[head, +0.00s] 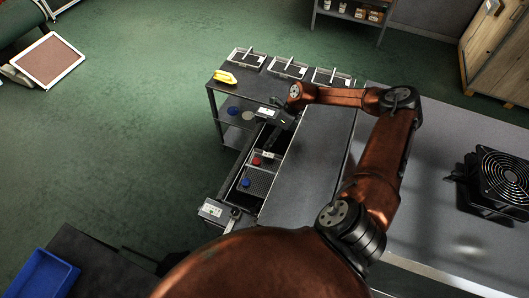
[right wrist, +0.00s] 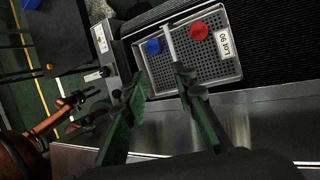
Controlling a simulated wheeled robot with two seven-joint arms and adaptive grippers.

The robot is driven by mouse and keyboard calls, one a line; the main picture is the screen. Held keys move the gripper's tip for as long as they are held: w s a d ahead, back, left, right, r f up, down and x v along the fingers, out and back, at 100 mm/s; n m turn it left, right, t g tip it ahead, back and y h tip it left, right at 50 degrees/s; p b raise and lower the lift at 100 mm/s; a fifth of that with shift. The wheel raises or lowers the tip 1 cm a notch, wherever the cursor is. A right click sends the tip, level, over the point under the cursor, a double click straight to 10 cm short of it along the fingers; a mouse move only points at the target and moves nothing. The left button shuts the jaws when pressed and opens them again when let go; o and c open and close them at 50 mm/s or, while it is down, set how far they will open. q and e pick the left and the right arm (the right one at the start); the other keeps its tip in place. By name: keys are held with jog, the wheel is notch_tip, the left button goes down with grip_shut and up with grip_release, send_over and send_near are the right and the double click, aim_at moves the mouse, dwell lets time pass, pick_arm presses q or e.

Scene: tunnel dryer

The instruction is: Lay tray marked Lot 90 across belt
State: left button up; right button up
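The tray marked Lot 90 (right wrist: 222,41) is a grey perforated tray lying on the black ribbed belt (right wrist: 275,75). It carries a blue disc (right wrist: 152,46), a red disc (right wrist: 198,32) and a pale upright handle bar.
Three trays with handles (head: 288,68) stand on a dark table beside a yellow object (head: 225,77). Small pale boxes (head: 213,210) flank the belt. A grey counter with a black fan (head: 500,180) is at right. A blue bin (head: 43,277) is at lower left. Green floor is open at left.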

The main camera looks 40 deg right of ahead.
jog(key=shift+b+v, duration=0.35)
jog(key=shift+v, duration=1.9)
